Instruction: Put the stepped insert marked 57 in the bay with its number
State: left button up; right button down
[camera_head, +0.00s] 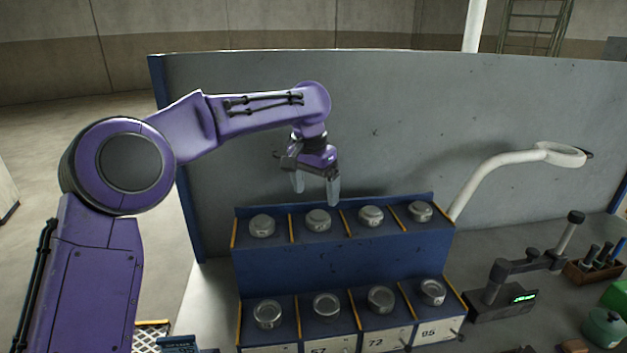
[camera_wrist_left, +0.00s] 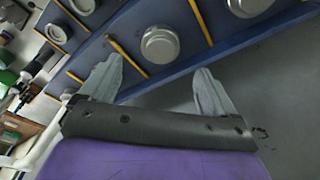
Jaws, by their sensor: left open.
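A blue two-tier rack (camera_head: 330,262) holds a row of round metal stepped inserts on each tier, between yellow dividers. The upper inserts (camera_head: 318,220) carry small marks that I cannot read, so I cannot tell which is 57. On the lower front, a partly cut-off label (camera_head: 318,350) appears to read 57, second from left, with a lower insert (camera_head: 326,305) above it. My left gripper (camera_head: 315,194) is open and empty, fingers down, above and behind the upper row's left half. In the left wrist view an insert (camera_wrist_left: 160,44) shows beyond the open fingers (camera_wrist_left: 160,72). My right gripper is out of view.
Labels 72 (camera_head: 376,342) and 95 (camera_head: 427,333) are to the right. A grey panel (camera_head: 420,120) stands behind the rack. A white curved arm with a ring (camera_head: 500,162), a dark device with a green display (camera_head: 510,295) and a tool box (camera_head: 590,272) stand at right.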

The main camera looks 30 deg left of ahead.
pick_arm(q)
jog(key=r, duration=0.5)
jog(key=shift+s+a, duration=0.1)
jog(key=shift+s, duration=0.25)
